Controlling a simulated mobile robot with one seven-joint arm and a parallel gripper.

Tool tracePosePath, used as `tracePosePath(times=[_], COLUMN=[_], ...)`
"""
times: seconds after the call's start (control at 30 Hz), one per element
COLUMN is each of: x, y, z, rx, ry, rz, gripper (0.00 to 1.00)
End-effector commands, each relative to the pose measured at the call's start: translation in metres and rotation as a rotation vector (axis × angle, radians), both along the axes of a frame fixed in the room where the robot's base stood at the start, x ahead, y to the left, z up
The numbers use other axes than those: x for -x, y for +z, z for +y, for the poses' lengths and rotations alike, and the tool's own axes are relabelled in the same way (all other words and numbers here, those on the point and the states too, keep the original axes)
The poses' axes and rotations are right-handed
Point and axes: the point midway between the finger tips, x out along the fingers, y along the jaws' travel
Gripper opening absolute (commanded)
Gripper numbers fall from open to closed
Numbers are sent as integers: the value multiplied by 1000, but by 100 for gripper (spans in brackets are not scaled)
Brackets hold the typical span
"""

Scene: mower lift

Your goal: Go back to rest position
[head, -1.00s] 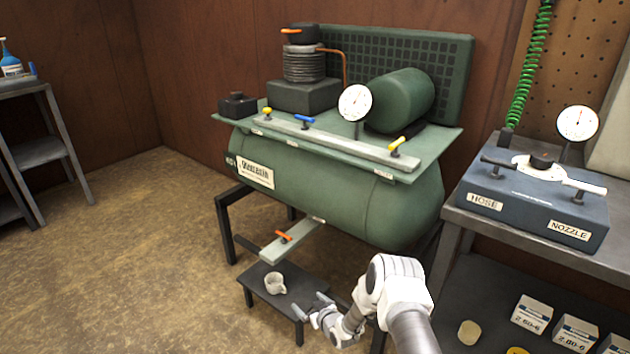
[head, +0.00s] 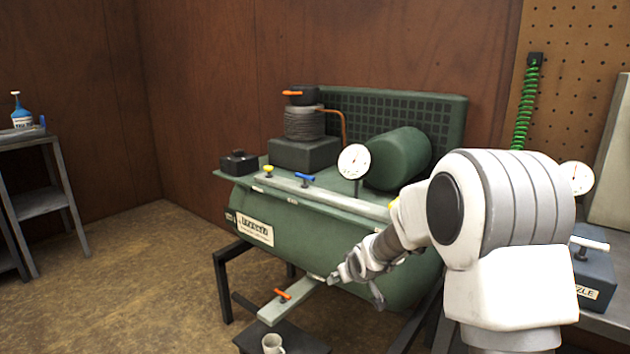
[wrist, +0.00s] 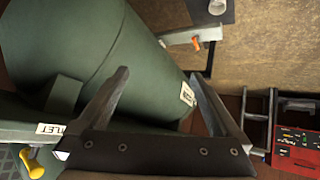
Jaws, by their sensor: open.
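My gripper (head: 356,280) is in front of the right part of the green compressor tank (head: 300,238) in the head view. In the wrist view my gripper (wrist: 165,95) has its two fingers spread apart with nothing between them. The tank (wrist: 75,45) fills the left of that view, behind the fingers. My white arm covers the right part of the head view and hides much of the bench there.
A low stand (head: 303,340) bears a mug (head: 272,343), below a bracket with an orange-handled valve (head: 283,295). A gauge (head: 354,161) rises from the tank top. A grey shelf (head: 38,201) stands left, with open floor (head: 140,270) between. A red box (wrist: 296,150) shows in the wrist view.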

Motion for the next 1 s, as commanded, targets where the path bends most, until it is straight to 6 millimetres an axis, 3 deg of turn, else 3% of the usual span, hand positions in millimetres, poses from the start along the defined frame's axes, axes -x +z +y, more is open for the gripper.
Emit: tracePosePath(times=[0.03,0.2,0.5,0.77,1.0], x=[12,60,161,258,340], y=[20,67,127,152,152], z=[-5,-22,-46,-58,-60], rx=[6,14,3,-38,-87], ry=[-17,-80,-188,-269,-320], rz=[4,48,125,195,260], gripper=[100,100,100,100,100])
